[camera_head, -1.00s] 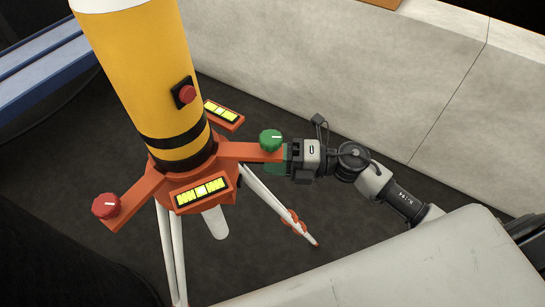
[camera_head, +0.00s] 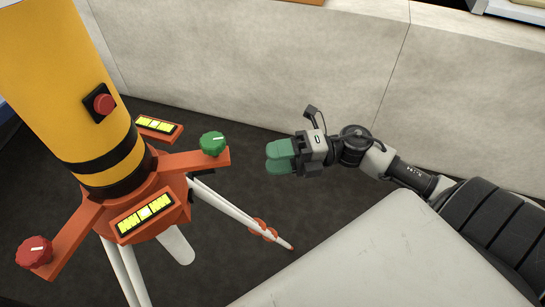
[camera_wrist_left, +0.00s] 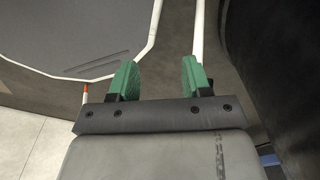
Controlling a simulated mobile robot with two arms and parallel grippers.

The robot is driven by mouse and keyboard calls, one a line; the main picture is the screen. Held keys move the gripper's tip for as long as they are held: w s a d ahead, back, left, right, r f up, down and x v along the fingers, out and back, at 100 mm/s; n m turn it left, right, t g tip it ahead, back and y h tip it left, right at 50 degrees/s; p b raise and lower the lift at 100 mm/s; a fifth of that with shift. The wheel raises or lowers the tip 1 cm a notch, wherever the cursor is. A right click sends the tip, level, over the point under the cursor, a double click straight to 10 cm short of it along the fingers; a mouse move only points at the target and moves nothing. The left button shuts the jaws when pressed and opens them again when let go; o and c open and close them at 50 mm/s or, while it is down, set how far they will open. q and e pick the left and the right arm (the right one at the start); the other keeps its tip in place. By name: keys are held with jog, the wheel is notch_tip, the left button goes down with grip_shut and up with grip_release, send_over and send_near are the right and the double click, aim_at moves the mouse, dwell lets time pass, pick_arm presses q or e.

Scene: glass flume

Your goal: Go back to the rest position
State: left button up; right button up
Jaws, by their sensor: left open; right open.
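My right gripper (camera_head: 281,157) is in the head view, to the right of an orange stand. Its green fingers are open with nothing seen between them, and it is apart from the green knob (camera_head: 213,143) on the stand's right arm. My left gripper (camera_wrist_left: 154,78) shows in the left wrist view, with its two green fingers spread and nothing between them. The left arm is not in the head view.
The yellow column (camera_head: 60,80) on its orange stand (camera_head: 190,162) has white legs and a red knob (camera_head: 35,252) at left. A pale concrete wall (camera_head: 250,60) runs behind. Dark floor (camera_head: 240,200) lies between stand and wall. The left wrist view shows white rails (camera_wrist_left: 198,30).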

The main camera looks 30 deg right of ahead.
jog(key=w+d+f+m+t+h, duration=0.3)
jog(key=d+f+m+t+h, duration=0.15)
jog(key=f+m, duration=0.5)
jog(key=w+d+f+m+t+h, duration=0.2)
jog(key=d+f+m+t+h, duration=0.35)
jog(key=f, duration=0.65)
jog(key=s+d+f+m+g+h, duration=0.1)
jog(key=s+f+m+g+h, duration=0.3)
jog(key=f, duration=0.5)
jog(key=s+d+f+m+g+h, duration=0.1)
jog(key=s+f+m, duration=0.35)
jog(key=f, duration=0.35)
jog(key=s+a+f+m+g, duration=0.2)
jog(key=s+f, duration=0.4)
jog(key=s, duration=0.3)
jog(key=s+a+f+m+g+h, duration=0.1)
jog(key=s+a+f+m+g, duration=0.1)
jog(key=s+a+f+g, duration=0.3)
jog(key=s+a+f+m+g, duration=0.3)
jog(key=s+f, duration=0.4)
jog(key=s, duration=0.6)
jog(key=shift+s+a+g+h, duration=0.15)
jog(key=shift+a+g+h, duration=0.2)
jog(key=shift+a, duration=0.5)
